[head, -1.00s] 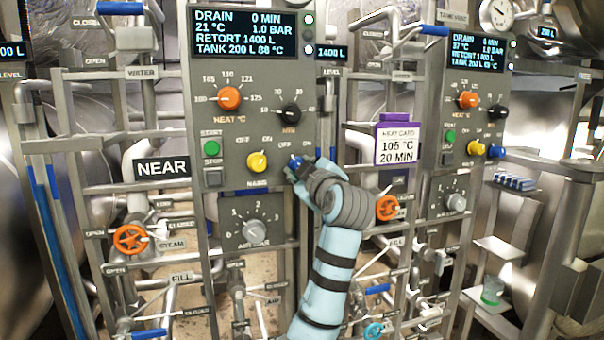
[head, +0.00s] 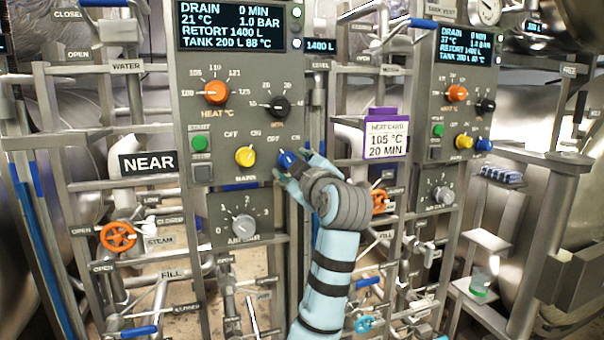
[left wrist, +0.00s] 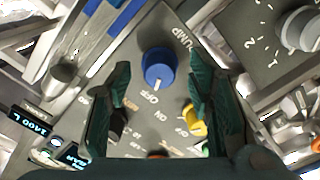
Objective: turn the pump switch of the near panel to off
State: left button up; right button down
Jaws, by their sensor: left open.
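The blue pump switch (head: 287,160) is at the lower right of the near panel (head: 220,122), under its own OFF and ON labels. In the left wrist view, the blue knob (left wrist: 158,66) has its white pointer toward the OFF label. My left gripper (head: 303,172) is open and empty close in front of the knob, at its lower right in the head view. In the left wrist view, the knob shows between the fingertips, with a gap on both sides. How far the tips stand from the panel is hard to tell. My right gripper is not in view.
The yellow mains switch (head: 245,156) sits just left of the pump switch. The air bar knob (head: 243,228) is below. A purple-topped heat card (head: 385,138) hangs to the right, before the second panel (head: 458,95). Pipes and orange valve wheels (head: 118,237) crowd the area below.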

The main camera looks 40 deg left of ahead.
pick_arm(q)
jog(key=v, duration=0.9)
jog(key=shift+d, duration=0.3)
jog(key=shift+a, duration=0.1)
jog(key=shift+s, duration=0.1)
